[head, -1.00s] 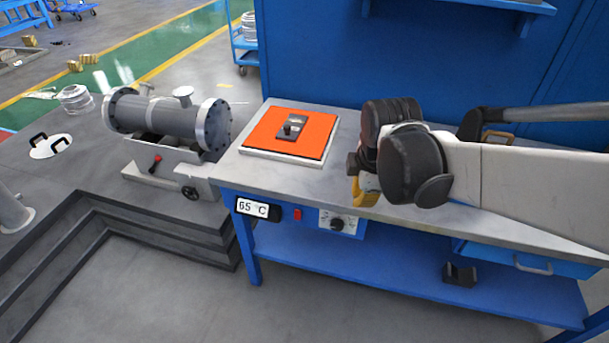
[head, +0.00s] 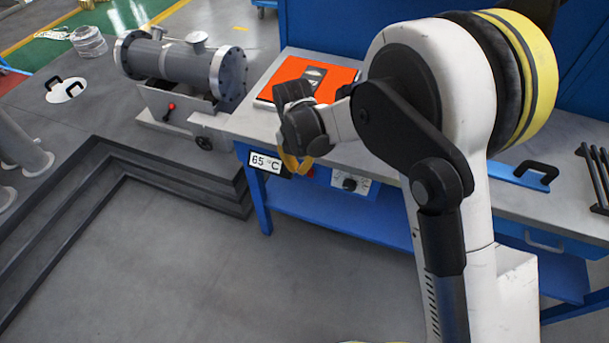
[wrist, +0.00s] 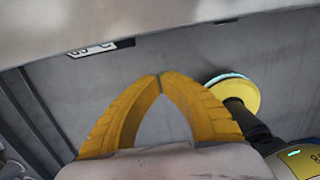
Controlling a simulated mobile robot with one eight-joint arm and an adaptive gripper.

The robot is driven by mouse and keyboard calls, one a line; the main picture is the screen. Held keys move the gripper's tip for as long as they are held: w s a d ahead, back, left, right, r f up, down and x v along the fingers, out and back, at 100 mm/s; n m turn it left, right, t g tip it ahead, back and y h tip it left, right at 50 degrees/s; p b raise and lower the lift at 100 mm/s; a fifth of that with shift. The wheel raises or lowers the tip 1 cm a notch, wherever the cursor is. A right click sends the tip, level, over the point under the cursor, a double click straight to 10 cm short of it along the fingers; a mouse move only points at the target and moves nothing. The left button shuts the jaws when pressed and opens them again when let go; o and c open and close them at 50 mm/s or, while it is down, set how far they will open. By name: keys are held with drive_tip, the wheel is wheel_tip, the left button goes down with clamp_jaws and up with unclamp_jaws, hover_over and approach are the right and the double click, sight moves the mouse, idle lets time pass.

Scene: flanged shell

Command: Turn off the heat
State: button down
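The orange heating plate (head: 288,76) lies on the bench top with a dark-handled metal piece (head: 315,73) on it, partly hidden by my arm. On the bench's front edge are a display (head: 265,162) reading 65 °C, a red switch (head: 310,172) and a white panel with a black knob (head: 349,184). My gripper (head: 293,168) is just in front of that edge, between display and switch, partly covering the switch. In the wrist view my gripper's yellow fingers (wrist: 159,78) meet at the tips with nothing between them. The display (wrist: 93,50) shows there near the bench edge; switch and knob do not.
The bench top (head: 555,135) carries a blue item with a black handle (head: 535,174) and a black rack (head: 597,178) at right. A flanged shell (head: 185,62) sits on a stand at left. Stepped dark edges (head: 130,165) run left of the open grey floor.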

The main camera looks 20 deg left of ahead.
sight(310, 172)
drive_tip(key=w+f+b, duration=0.1)
drive_tip(key=f+b, duration=0.1)
drive_tip(key=f, duration=0.1)
drive_tip(key=w+f+b, duration=0.2)
drive_tip(key=f, duration=0.2)
drive_tip(key=w+f+b, duration=0.1)
drive_tip(key=f+b, duration=0.1)
drive_tip(key=f, duration=0.1)
drive_tip(key=shift+w+d+f, duration=0.2)
drive_tip(key=shift+w+f, duration=0.1)
drive_tip(key=shift+w, duration=0.05)
drive_tip(key=shift+w+f+t, duration=0.2)
drive_tip(key=shift+f+t, duration=0.05)
drive_tip(key=shift+t, duration=0.45)
drive_tip(key=shift+w+f+t, duration=0.2)
drive_tip(key=shift+t, duration=0.5)
drive_tip(key=shift+r, duration=0.15)
